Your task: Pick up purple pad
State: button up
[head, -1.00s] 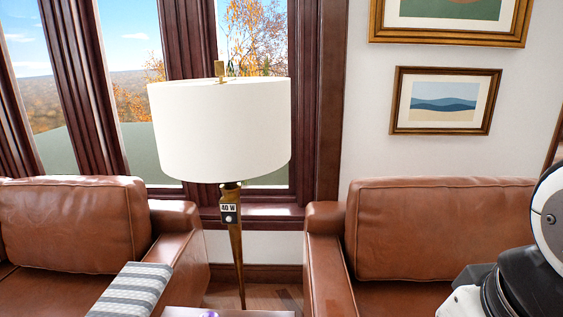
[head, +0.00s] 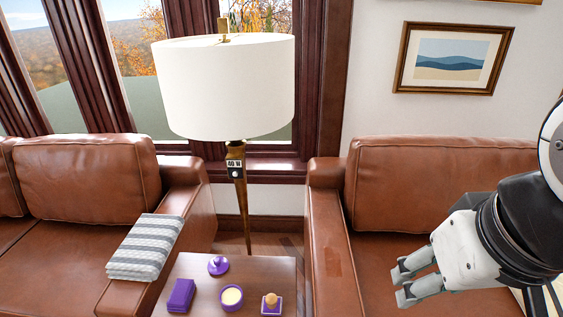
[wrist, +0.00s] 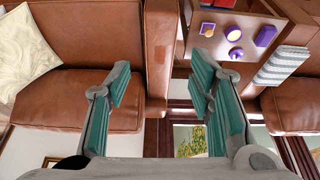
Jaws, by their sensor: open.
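The purple pad looks to be the rectangular purple block (head: 181,296) lying on the left front part of the small wooden side table (head: 200,272) in the head view. In the wrist view, the purple block (wrist: 265,36) shows at the upper right, near the striped cloth. My gripper (head: 404,284) is open and empty in the head view, over the right armchair's seat, well to the right of the table and apart from the pad. In the wrist view, my gripper (wrist: 160,76) has its two fingers spread wide with nothing between them.
A purple lidded piece (head: 218,265), a purple cup with cream filling (head: 232,297) and a purple square with a tan knob (head: 271,303) share the table. A lamp (head: 225,90) stands behind. The striped cloth (head: 146,247) lies on the left sofa arm.

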jog(key=shift+o, duration=0.7)
jog(key=n+g+b, duration=0.4)
jog(key=n+b, duration=1.2)
jog(key=n, duration=0.6)
send_over(271, 298)
notch_tip(271, 298, down, 39)
jog(key=f, duration=0.2)
jog(key=f+b, duration=0.1)
jog(key=f, duration=0.5)
jog(key=shift+d+f+b, duration=0.1)
jog(key=shift+d+b, duration=0.2)
jog(key=f, duration=0.1)
jog(key=f+b, duration=0.1)
jog(key=f, duration=0.3)
jog(key=shift+a+b, duration=0.25)
jog(key=shift+b, duration=0.05)
jog(key=c, duration=1.3)
